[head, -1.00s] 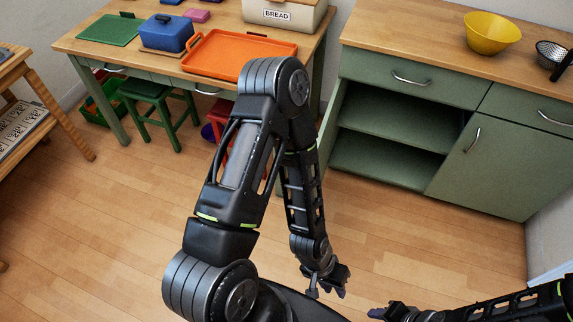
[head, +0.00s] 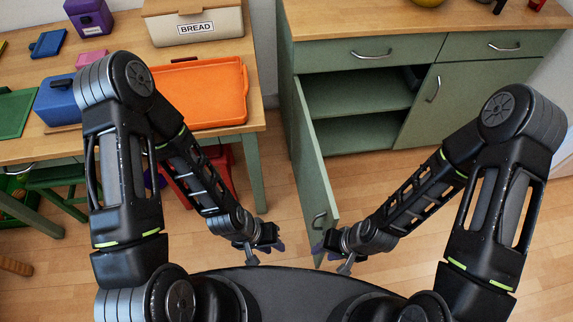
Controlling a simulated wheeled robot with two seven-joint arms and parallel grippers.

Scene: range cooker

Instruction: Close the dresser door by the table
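The green dresser (head: 370,52) stands at the back right with a wooden top. Its left door (head: 314,170) is swung wide open towards me, showing the shelves inside. The right door (head: 430,110) is shut. My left gripper (head: 268,246) is low, to the left of the open door and apart from it. The fingers of both are too small and dark to read.
The wooden table (head: 258,112) on the left holds an orange tray (head: 225,95), a bread box (head: 195,25) and a blue box (head: 57,100). A red stool (head: 218,165) is under it.

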